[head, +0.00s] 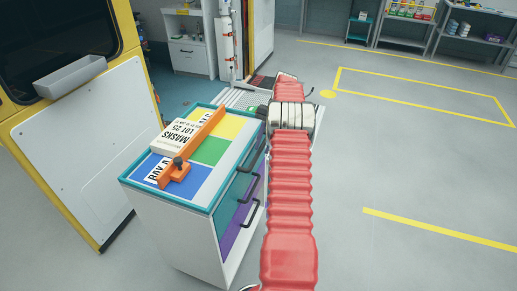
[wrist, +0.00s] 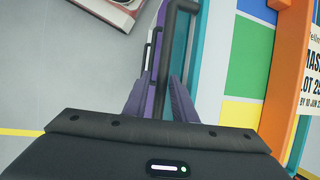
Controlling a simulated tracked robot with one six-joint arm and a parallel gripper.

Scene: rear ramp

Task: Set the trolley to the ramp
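The trolley (head: 218,240) is a white cabinet with a teal rim and colored panels on top, left of my arm in the head view. Drawers with black handles (head: 250,213) face right. An orange bar (head: 207,135) crosses its top. In the wrist view, my gripper (wrist: 160,85) has one finger on each side of a black bar handle (wrist: 178,40) on the trolley's side. Whether the fingers press on it is unclear. In the head view, my arm mostly hides the gripper. A pale slatted surface (head: 240,98) beyond the trolley may be the ramp; my arm covers part of it.
A white masks box (head: 180,134) lies on the trolley top beside the orange bar. A yellow vehicle with a white panel (head: 85,145) stands close on the left. The grey floor on the right is open, with yellow lines (head: 440,230). Shelves (head: 405,35) stand at the back.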

